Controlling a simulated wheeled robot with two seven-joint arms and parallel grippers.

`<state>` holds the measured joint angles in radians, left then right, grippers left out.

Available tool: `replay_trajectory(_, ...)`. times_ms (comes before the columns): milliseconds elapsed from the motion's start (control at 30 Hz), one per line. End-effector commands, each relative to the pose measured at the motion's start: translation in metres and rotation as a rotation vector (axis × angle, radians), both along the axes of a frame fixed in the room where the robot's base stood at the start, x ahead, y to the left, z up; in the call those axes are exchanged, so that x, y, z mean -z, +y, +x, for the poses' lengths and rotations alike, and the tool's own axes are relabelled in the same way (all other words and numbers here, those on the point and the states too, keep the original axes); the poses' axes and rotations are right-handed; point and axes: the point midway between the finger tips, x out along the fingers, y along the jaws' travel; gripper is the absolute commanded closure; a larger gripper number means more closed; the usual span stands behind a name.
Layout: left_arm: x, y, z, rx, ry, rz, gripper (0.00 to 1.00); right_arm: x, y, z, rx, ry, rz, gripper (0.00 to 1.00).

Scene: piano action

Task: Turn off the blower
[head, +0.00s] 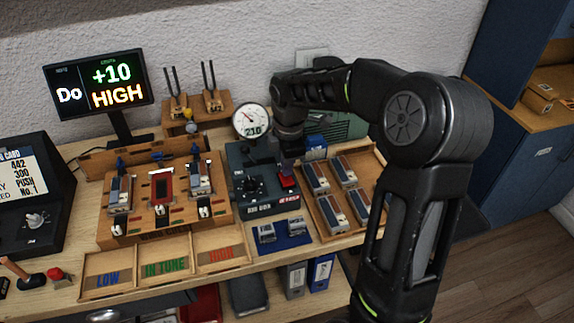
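A dark control box (264,206) stands mid-bench, with a black knob (250,185) and a red switch (287,181) at its right. Which way the switch is set is too small to tell. A round white gauge (251,121) reading about 210 rises behind it. A green housing (350,127) stands at the back, partly hidden by my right arm; I cannot tell whether it is the blower. My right gripper (291,152) points down just above and behind the red switch; contact and finger opening are unclear. My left gripper is not in view.
A display (98,84) reads "Do +10 HIGH". A wooden rack (160,229) with several piano parts stands left of the box, and a parts tray (366,229) stands right. Bins marked LOW, IN TUNE and HIGH (222,259) line the front. A blue mat (284,235) holds small parts.

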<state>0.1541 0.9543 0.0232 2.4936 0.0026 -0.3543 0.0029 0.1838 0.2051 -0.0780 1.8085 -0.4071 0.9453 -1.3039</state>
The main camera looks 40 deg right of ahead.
Motion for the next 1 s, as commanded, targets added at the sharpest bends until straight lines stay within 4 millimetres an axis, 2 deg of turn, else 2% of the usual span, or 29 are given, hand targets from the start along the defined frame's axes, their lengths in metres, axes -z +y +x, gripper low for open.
replay_trajectory(33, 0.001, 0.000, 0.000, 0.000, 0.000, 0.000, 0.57, 0.005, 0.001, -0.002, 0.000, 0.008, 0.003, 1.00)
replay_trajectory(500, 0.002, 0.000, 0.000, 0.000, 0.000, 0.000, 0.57, 0.003, 0.007, -0.018, 0.000, 0.016, 0.005, 1.00)
replay_trajectory(833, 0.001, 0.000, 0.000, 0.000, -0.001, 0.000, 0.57, 0.001, 0.006, -0.017, 0.000, 0.011, 0.003, 1.00)
replay_trajectory(1000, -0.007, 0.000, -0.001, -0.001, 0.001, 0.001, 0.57, -0.010, 0.009, -0.015, -0.001, 0.009, 0.002, 1.00)
